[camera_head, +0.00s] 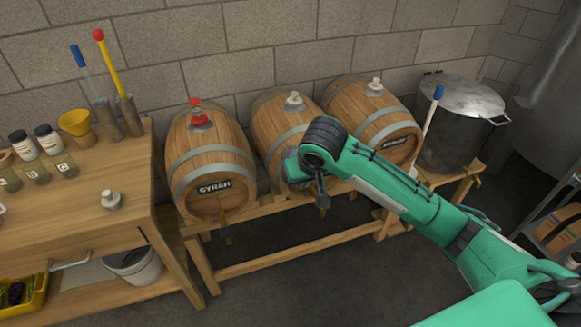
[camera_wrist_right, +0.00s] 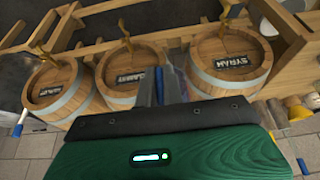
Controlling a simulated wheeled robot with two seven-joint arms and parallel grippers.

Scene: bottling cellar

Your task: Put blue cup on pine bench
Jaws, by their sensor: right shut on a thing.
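My right gripper (camera_head: 296,172) is in front of the middle barrel, its fingers largely hidden by my own wrist. It is shut on a bluish thing, taken to be the blue cup (camera_wrist_right: 179,84), of which only a small part shows between the fingers in the right wrist view. The rest of the cup is hidden. The pine bench (camera_head: 70,225) is the wooden workbench at the left of the head view, well to the left of the gripper. My left gripper is not in view.
Three barrels, one labelled SYRAH (camera_head: 212,165), lie on a wooden rack (camera_head: 290,249). A white-topped stopper (camera_head: 111,201), yellow funnel (camera_head: 75,123), jars (camera_head: 24,145) and upright tools in metal holders (camera_head: 130,117) stand on the bench. Its front middle is clear. A steel pot (camera_head: 452,135) stands right.

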